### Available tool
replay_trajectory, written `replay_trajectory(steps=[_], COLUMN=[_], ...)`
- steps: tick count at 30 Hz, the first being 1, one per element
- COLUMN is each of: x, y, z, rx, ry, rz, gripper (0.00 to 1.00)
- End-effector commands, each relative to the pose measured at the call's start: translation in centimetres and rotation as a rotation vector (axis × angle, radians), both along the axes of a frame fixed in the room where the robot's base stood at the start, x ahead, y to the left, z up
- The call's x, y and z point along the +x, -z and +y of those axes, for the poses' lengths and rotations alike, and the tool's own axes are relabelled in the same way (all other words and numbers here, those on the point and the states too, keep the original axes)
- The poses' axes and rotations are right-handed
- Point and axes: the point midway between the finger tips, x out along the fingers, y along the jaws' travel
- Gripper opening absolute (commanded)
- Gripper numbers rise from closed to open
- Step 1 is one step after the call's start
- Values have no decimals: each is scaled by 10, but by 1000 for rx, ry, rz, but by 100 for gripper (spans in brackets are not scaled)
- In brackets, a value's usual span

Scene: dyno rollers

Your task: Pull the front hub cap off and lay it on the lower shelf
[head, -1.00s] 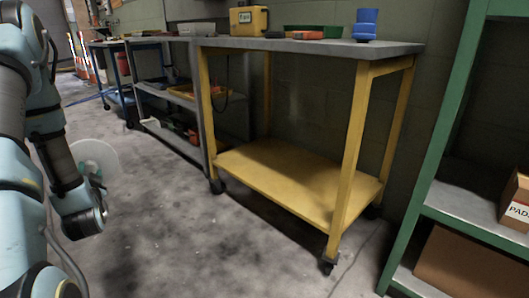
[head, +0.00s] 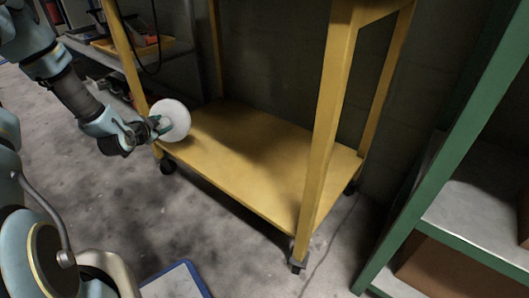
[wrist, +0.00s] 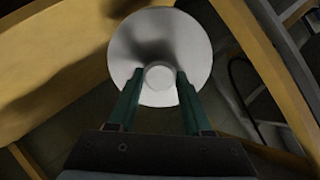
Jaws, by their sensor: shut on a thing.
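The hub cap (head: 172,118) is a round pale disc with a small central boss. My gripper (head: 154,124) is shut on that boss and holds the disc up at the left end of the yellow cart's lower shelf (head: 255,165). In the wrist view the hub cap (wrist: 160,40) faces the camera, with my gripper's two green fingers (wrist: 158,88) on either side of the boss. The yellow lower shelf shows behind it in the wrist view (wrist: 50,75). The bare shelf top is in shadow in places. I cannot tell whether the disc's edge touches the shelf.
A yellow leg (head: 325,130) stands at the shelf's front right corner, and another (head: 128,55) at its left end. A green rack (head: 455,130) stands at the right. A grey cart with bins (head: 150,45) is behind my arm. The shelf's middle is clear.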

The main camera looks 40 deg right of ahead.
Motion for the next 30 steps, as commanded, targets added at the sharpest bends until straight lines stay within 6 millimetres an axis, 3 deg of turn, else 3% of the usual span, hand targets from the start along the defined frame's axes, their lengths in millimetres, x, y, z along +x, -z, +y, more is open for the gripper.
replay_trajectory(steps=[1, 3, 9, 20, 30], x=[-8, -23, -64, -143, -235], y=[7, 17, 38, 60, 69], z=[-24, -53, -112, -188, -236], rx=[30, 86, 248, 586, 1033], ry=[84, 202, 492, 972, 1503], rz=[32, 78, 164, 197, 11], gripper=[0, 0, 0, 0, 0])
